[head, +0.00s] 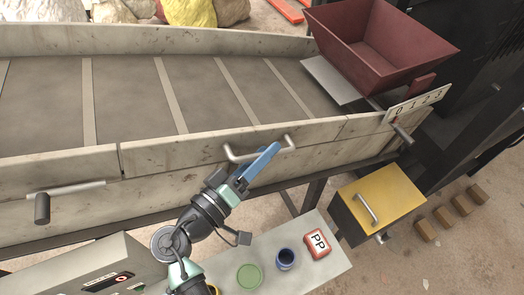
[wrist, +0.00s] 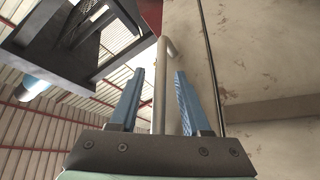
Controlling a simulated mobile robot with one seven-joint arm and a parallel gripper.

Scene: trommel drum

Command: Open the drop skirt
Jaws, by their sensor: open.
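The drop skirt looks to be the worn, pale side panel (head: 180,153) of the long trough, between two seams. It appears upright, in line with the panels beside it. A bent metal handle (head: 236,157) sticks out from it. My gripper (head: 268,154) is at the right part of this handle, with its blue fingers partly covering the bar. In the wrist view, the handle bar (wrist: 160,90) runs between the two open fingers of my gripper (wrist: 160,76), with gaps visible on both sides. I cannot tell whether either finger touches it.
A red hopper (head: 385,45) and a numbered scale (head: 415,103) stand at the trough's right end. A lever with a dark grip (head: 42,208) is at the left. Below are a yellow-lidded box (head: 380,203) and a pale bench (head: 316,268) with a blue cup (head: 285,259).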

